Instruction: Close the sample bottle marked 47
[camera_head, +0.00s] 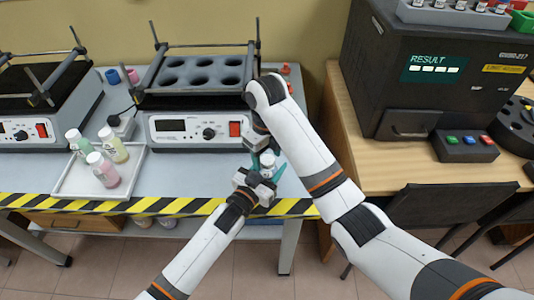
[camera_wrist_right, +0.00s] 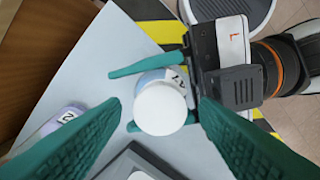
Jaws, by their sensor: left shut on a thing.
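The sample bottle (camera_wrist_right: 178,78) has a label reading 47 and a round white cap-like top (camera_wrist_right: 160,108). It also shows in the head view (camera_head: 267,160), upright above the grey bench near its front right corner. My left gripper (camera_head: 264,176) is shut on it; its teal fingers lie on either side of the bottle in the right wrist view. My right gripper (camera_wrist_right: 160,103) is open, its fingers apart on both sides of the white top with visible gaps. Whether the top is tight cannot be told. The right arm hides part of this area in the head view.
A white tray (camera_head: 68,192) with several capped bottles stands at the left. A heater block (camera_head: 180,125) stands behind the grippers. A black analyser (camera_head: 440,70) stands on the wooden table at right. Another labelled bottle (camera_wrist_right: 62,120) lies left in the wrist view.

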